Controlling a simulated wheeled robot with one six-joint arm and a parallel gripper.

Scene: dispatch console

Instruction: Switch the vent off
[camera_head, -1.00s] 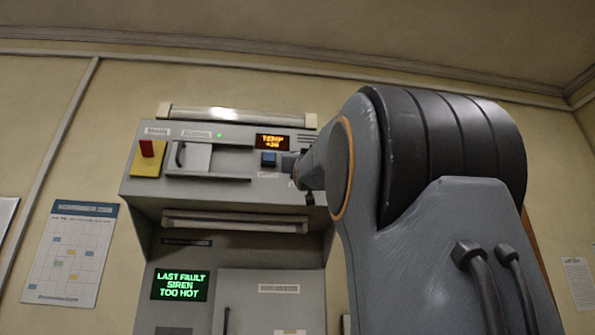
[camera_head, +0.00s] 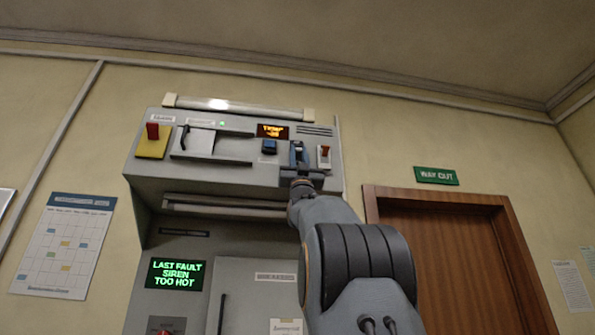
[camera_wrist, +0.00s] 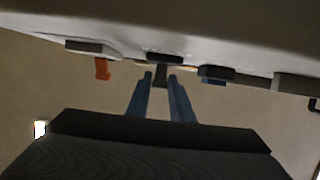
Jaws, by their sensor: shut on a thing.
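My gripper (camera_head: 299,155) is at the upper right of the console panel. In the wrist view its two blue fingers (camera_wrist: 161,85) stand on either side of a dark switch lever (camera_wrist: 161,74) and are shut on it. In the head view the gripper hides most of that lever. A blue switch (camera_head: 269,146) sits just left of my gripper, and an orange-handled switch (camera_head: 324,152) on a pale plate sits just right. No label reading vent is legible, so I cannot tell which switch is the vent's.
The orange switch (camera_wrist: 102,68) and blue switch (camera_wrist: 213,80) flank the fingers closely. Farther left are a pale hinged cover (camera_head: 198,142) and a red lever (camera_head: 152,131) on a yellow plate. An orange display (camera_head: 272,131) is above the blue switch. A door (camera_head: 450,265) stands right.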

